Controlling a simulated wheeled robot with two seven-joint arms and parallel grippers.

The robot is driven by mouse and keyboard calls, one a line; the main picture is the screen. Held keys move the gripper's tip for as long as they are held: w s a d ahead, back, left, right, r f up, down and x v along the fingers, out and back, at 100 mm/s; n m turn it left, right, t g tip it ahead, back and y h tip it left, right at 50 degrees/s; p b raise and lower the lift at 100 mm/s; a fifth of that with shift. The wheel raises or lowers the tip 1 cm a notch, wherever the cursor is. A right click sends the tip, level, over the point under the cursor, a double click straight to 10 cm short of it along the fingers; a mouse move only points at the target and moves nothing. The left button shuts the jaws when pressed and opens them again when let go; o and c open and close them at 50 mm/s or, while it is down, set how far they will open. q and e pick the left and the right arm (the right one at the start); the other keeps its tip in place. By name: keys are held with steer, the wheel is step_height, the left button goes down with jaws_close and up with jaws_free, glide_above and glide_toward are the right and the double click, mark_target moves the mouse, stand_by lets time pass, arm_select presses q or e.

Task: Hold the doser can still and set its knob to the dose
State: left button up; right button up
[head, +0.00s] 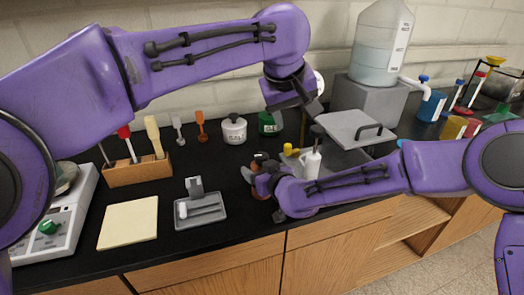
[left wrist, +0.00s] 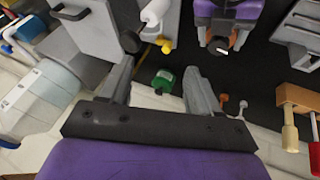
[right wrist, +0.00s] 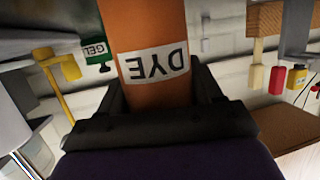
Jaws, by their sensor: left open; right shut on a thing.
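The doser can is orange with a white DYE label in the right wrist view (right wrist: 150,28). My right gripper (head: 262,178) is shut around its side. In the head view the can (head: 261,159) is mostly hidden by that gripper, with a dark top showing. The left wrist view shows a dark knob with a pale mark (left wrist: 221,46) on the can, between the right gripper's fingers. My left gripper (head: 309,112) is open and empty, raised above the bench to the right of the can. Its two fingers (left wrist: 160,78) are spread apart, not touching the can. The knob's dose setting is too small to read.
A green jar (head: 270,123) and white jar (head: 234,130) stand behind. A grey tray (head: 200,209) and yellow pad (head: 129,223) lie left. A grey open-lidded box (head: 358,128) stands right.

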mark_target(261, 154)
arm_select(q)
steer(key=s+a+f+y, duration=0.1)
steer(key=a+y, duration=0.3)
steer(key=a, duration=0.2)
steer(key=shift+g, duration=0.4)
steer(key=x, duration=1.2)
steer(key=shift+s+d+f, duration=0.15)
steer(key=shift+s, duration=0.1)
steer(key=c, duration=1.1)
steer(key=shift+o, duration=0.2)
